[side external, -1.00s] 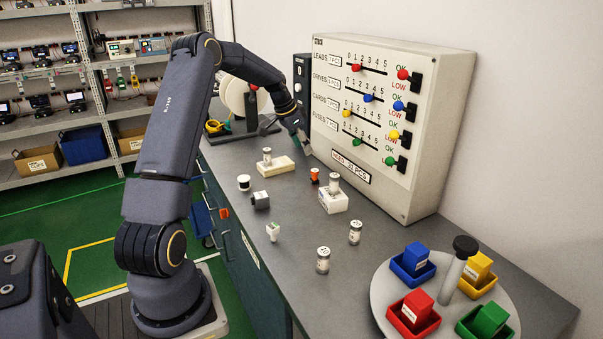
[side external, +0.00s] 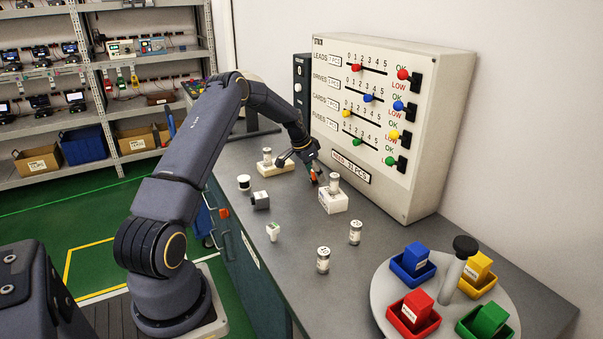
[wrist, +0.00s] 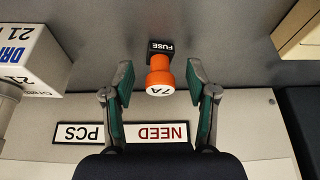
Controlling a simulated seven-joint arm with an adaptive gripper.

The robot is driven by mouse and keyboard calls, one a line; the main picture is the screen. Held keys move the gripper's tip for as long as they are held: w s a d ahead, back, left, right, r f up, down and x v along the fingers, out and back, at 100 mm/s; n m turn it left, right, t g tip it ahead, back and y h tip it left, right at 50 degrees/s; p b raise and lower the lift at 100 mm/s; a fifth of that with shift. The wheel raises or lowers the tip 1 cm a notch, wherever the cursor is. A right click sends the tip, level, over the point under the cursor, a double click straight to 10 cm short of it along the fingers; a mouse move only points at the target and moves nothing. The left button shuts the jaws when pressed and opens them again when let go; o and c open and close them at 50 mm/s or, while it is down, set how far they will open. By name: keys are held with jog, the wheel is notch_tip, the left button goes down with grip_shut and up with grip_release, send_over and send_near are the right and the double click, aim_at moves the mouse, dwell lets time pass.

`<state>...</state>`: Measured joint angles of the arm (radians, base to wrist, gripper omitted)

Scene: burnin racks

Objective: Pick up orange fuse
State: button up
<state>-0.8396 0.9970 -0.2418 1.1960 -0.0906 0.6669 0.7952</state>
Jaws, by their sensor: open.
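The orange fuse (wrist: 159,76) stands on the grey bench, with an orange top marked 7A and a dark band labelled FUSE. In the wrist view it sits between the two open fingers of my gripper (wrist: 159,82), with a gap on each side. In the side view my gripper (side external: 312,172) is low over the bench near the panel, and the orange fuse (side external: 314,178) shows only in part beside the fingers.
A white block (side external: 333,203) with a cylinder on it stands close to the fuse. A cream block (side external: 268,170) lies on the other side. The upright panel (side external: 385,130) rises behind. Labelled cylinders (side external: 323,260) and a round tray (side external: 385,290) of coloured blocks stand nearer the front.

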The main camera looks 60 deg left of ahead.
jog(key=c, duration=1)
jog(key=shift+c, duration=0.2)
